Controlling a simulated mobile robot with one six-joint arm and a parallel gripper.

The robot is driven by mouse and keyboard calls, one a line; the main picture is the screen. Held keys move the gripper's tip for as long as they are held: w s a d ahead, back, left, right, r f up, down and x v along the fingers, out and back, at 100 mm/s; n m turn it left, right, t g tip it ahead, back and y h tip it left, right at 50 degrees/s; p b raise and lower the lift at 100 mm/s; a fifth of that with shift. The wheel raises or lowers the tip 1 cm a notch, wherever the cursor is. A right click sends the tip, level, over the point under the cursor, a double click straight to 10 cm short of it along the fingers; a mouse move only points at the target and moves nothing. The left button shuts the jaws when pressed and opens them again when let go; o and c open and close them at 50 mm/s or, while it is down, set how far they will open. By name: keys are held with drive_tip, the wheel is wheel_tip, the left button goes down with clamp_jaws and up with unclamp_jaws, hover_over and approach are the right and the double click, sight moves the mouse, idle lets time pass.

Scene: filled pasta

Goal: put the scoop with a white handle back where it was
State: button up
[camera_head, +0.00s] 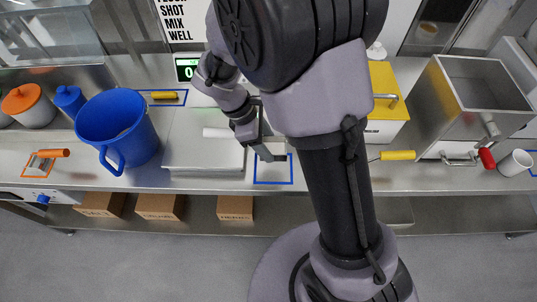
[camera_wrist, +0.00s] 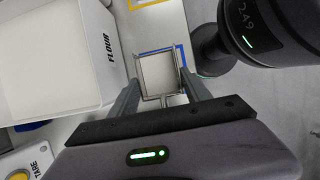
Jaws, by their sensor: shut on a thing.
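The scoop has a white handle (camera_head: 215,132) that shows to the left of my gripper in the head view. Its square metal pan (camera_wrist: 158,73) lies beyond the fingertips in the wrist view. My gripper (camera_head: 258,135) is shut on the scoop, with the fingers (camera_wrist: 160,94) on either side near the pan. A blue square outline (camera_head: 273,182) on the counter lies under and in front of the pan. In the wrist view the pan covers much of this outline (camera_wrist: 183,52). The pan's height above the counter cannot be told. The gripper hides part of the handle.
A scale (camera_head: 205,160) stands left of the blue outline. A flour bin (camera_wrist: 60,55) stands beyond it, beside the scoop. A blue jug (camera_head: 117,130) stands at left. A yellow-handled scoop (camera_head: 397,155) and a metal machine (camera_head: 470,90) are at right. The counter's front edge is close.

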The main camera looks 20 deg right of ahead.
drive_tip(key=f+b, duration=0.1)
drive_tip(key=f, duration=0.2)
drive_tip(key=f+b, duration=0.1)
drive_tip(key=f, duration=0.1)
drive_tip(key=f+b, duration=0.1)
drive_tip(key=f, duration=0.2)
drive_tip(key=shift+s+a+f, duration=0.1)
drive_tip(key=shift+s+f, duration=0.2)
drive_tip(key=shift+f, duration=0.05)
drive_tip(key=shift+r, duration=0.2)
drive_tip(key=shift+f, duration=0.1)
drive_tip(key=o, duration=1.4)
drive_tip(key=shift+f, duration=0.1)
